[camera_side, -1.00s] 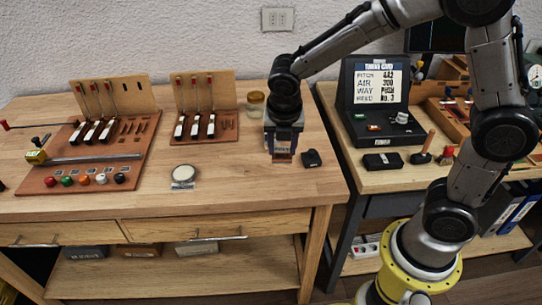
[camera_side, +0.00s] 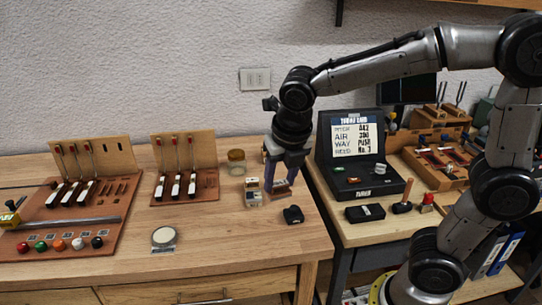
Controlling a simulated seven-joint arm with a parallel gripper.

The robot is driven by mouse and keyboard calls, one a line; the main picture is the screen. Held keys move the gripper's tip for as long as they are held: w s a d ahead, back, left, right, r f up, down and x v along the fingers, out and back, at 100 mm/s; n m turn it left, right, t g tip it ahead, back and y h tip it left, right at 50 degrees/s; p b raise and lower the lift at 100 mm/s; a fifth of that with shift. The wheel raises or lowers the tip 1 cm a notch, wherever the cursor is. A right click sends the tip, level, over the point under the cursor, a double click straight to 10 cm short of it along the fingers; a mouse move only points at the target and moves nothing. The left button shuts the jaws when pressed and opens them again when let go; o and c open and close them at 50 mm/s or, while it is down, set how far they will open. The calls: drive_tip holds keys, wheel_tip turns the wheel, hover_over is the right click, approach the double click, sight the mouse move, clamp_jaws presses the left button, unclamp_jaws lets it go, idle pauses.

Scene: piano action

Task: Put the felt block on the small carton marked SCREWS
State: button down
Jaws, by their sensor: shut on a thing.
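My gripper (camera_side: 280,182) points down over the right part of the wooden table, with its fingers on either side of a small reddish-brown block. I take this block to be the felt block (camera_side: 281,190). It is held low, close to the tabletop; whether it touches cannot be told. Just left of the gripper stands a small pale carton with an orange-brown patch (camera_side: 252,190), seemingly two small boxes, one above the other. Its lettering is too small to read, so I cannot confirm the word SCREWS. The block is beside the carton, apart from it.
A small black object (camera_side: 293,214) lies in front of the gripper. A jar (camera_side: 236,162) stands behind the carton, a round pale disc (camera_side: 163,237) lies front left. Key-model boards (camera_side: 185,185) stand left. An open black case (camera_side: 358,160) is on the right-hand bench.

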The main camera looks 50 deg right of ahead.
drive_tip(key=w+d+r, duration=0.3)
drive_tip(key=w+d, duration=0.3)
drive_tip(key=w, duration=0.3)
drive_tip(key=w+d+f+m, duration=0.1)
drive_tip(key=w+d, duration=0.2)
drive_tip(key=d, duration=0.7)
drive_tip(key=w+d+f+m, duration=0.2)
drive_tip(key=w+d, duration=0.1)
drive_tip(key=d, duration=0.7)
drive_tip(key=shift+h, duration=0.3)
drive_tip(key=w+d+f, duration=0.2)
drive_tip(key=w, duration=0.1)
drive_tip(key=w+d+f, duration=0.2)
drive_tip(key=w+f, duration=0.1)
drive_tip(key=w, duration=0.1)
drive_tip(key=w+d+f, duration=0.2)
drive_tip(key=w+f, duration=0.1)
drive_tip(key=shift+w+f, duration=0.1)
drive_tip(key=shift+w, duration=0.15)
drive_tip(key=shift+w+d+f, duration=0.35)
drive_tip(key=shift+w+f, duration=0.25)
drive_tip(key=shift+f, duration=1.7)
drive_tip(key=shift+f, duration=0.1)
